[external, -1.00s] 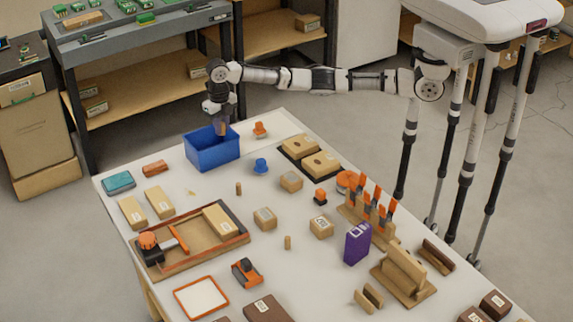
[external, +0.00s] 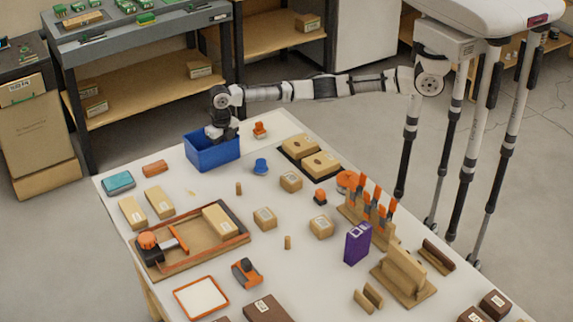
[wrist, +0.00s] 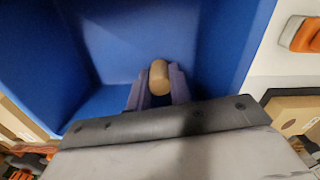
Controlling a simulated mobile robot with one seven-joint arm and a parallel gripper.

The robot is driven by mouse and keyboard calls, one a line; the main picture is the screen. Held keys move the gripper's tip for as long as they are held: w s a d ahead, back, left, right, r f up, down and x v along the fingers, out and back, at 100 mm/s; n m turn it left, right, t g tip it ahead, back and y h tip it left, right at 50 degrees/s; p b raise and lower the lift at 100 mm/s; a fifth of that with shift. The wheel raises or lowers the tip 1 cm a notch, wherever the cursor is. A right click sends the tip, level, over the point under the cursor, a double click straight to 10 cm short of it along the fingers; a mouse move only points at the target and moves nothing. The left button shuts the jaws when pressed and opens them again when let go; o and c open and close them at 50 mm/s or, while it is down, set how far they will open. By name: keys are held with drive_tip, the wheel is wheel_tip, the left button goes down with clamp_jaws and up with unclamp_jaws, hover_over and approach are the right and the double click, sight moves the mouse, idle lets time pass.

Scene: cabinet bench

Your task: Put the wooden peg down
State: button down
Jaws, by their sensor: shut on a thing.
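The wooden peg (wrist: 159,77) is a short light-brown cylinder, seen nearly end-on in the wrist view. My gripper (wrist: 158,88) is shut on it, with one finger on each side. The gripper and peg are inside the blue bin (external: 213,157), between its walls. In the external view my gripper (external: 222,134) reaches down into the bin, and the peg is hidden there. I cannot tell whether the peg touches the bin floor. The bin's blue walls (wrist: 240,50) surround the fingers in the wrist view.
An orange piece (external: 260,130) and a blue knob (external: 261,166) stand right of the bin. Other small pegs (external: 239,188) stand on the white table. A teal box (external: 118,182) lies left of the bin. A dark tray with two wooden blocks (external: 299,147) is further right.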

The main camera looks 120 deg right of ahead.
drive_tip(key=shift+f, duration=0.2)
drive_tip(key=c, duration=1.3)
unclamp_jaws()
drive_tip(key=shift+o, duration=0.2)
drive_tip(key=shift+r, duration=0.1)
wheel_tip(320, 180, up, 12)
drive_tip(key=b, duration=0.2)
drive_tip(key=shift+r+b, duration=0.15)
drive_tip(key=shift+b, duration=0.15)
